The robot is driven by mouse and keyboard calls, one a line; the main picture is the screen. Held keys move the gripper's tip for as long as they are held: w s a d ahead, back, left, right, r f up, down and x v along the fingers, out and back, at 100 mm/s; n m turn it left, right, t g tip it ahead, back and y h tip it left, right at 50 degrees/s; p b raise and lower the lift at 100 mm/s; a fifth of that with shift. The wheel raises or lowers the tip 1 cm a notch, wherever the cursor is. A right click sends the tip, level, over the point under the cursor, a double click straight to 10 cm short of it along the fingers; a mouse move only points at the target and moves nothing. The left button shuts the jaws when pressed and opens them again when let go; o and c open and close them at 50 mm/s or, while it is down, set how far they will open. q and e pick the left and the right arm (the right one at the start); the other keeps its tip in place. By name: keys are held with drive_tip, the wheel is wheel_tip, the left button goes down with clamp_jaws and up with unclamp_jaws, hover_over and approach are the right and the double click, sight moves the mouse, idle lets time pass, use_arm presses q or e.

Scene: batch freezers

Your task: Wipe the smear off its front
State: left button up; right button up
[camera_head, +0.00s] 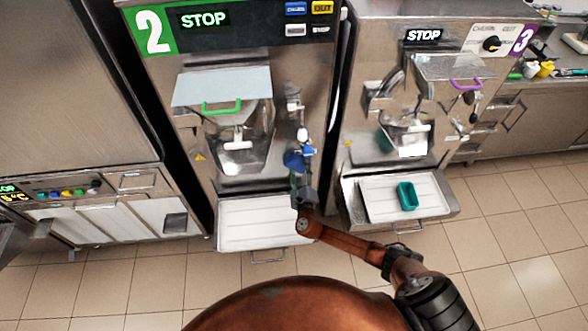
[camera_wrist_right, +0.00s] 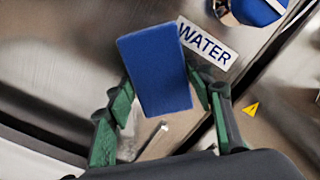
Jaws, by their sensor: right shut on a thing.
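My right gripper (camera_head: 297,180) is in front of freezer number 2 (camera_head: 250,62), low on the right side of its steel front. It is shut on a blue block, which looks like a sponge (camera_wrist_right: 155,70). The sponge sticks out between the green fingers (camera_wrist_right: 160,115) in the wrist view, close to the steel front and left of the WATER label (camera_wrist_right: 207,43). In the head view the blue sponge (camera_head: 292,160) shows just above the fingers. I cannot tell whether it touches the panel. I cannot make out a smear in either view. My left gripper is not in view.
A blue tap part (camera_wrist_right: 258,10) is up and right of the sponge. Freezer 2's hopper (camera_head: 236,145) is left, its white tray (camera_head: 250,225) below. Freezer 3 (camera_head: 390,60) stands to the right, with a teal tub (camera_head: 407,195) on its tray. Tiled floor is free in front.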

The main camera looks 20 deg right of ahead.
sight(291, 167)
drive_tip(key=shift+d, duration=0.1)
drive_tip(key=shift+w+a+r, duration=0.1)
drive_tip(key=shift+w+a, duration=0.15)
drive_tip(key=shift+a, duration=0.6)
drive_tip(key=shift+w+a, duration=0.25)
drive_tip(key=shift+a, duration=0.55)
drive_tip(key=shift+w+a, duration=0.2)
drive_tip(key=shift+a, duration=0.75)
drive_tip(key=shift+w+a, duration=0.2)
drive_tip(key=shift+a, duration=0.75)
drive_tip(key=shift+w+a+b, duration=0.2)
drive_tip(key=shift+w+a, duration=0.1)
drive_tip(key=shift+a, duration=0.55)
drive_tip(key=shift+w+a+b, duration=0.15)
drive_tip(key=shift+w+a, duration=0.15)
drive_tip(key=shift+a, duration=0.5)
